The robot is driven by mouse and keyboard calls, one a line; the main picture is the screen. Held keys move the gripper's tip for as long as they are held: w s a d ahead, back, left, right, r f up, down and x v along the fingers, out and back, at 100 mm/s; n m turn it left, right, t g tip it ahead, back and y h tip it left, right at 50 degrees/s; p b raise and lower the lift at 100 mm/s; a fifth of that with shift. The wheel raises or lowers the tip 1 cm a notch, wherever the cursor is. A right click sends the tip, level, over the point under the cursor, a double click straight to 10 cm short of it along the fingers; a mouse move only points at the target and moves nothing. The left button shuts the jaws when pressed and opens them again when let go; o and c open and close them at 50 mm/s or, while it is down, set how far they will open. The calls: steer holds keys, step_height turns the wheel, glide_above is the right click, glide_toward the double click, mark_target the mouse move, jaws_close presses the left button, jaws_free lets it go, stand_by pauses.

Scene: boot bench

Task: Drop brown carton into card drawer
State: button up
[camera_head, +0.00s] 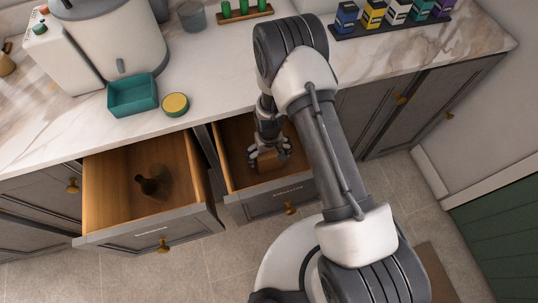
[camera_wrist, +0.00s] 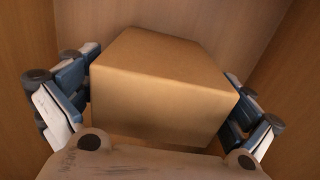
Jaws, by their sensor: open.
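The brown carton (camera_head: 268,161) is low inside the right-hand open drawer (camera_head: 228,168), partly hidden by my gripper. The label on that drawer's front is too small to read. In the wrist view the carton (camera_wrist: 160,85) fills the middle, turned at an angle, with wooden drawer walls behind it. My gripper (camera_head: 268,152) is open and reaches down into the drawer. In the wrist view its fingers (camera_wrist: 158,100) stand on either side of the carton, very close to it. I cannot tell whether they touch it, or whether the carton rests on the drawer floor.
A second open drawer (camera_head: 110,185) on the left holds a dark bottle-shaped thing (camera_head: 147,185). On the marble counter (camera_head: 225,98) stand a teal tray (camera_head: 133,97), a round yellow-topped tin (camera_head: 176,104) and a rack (camera_head: 385,28) of several small boxes. Drawer walls closely surround my gripper.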

step_height(320, 180, up, 9)
steer(key=p, duration=0.3)
steer(key=shift+f+p, duration=0.15)
steer(key=shift+p, duration=0.2)
stand_by(0.5)
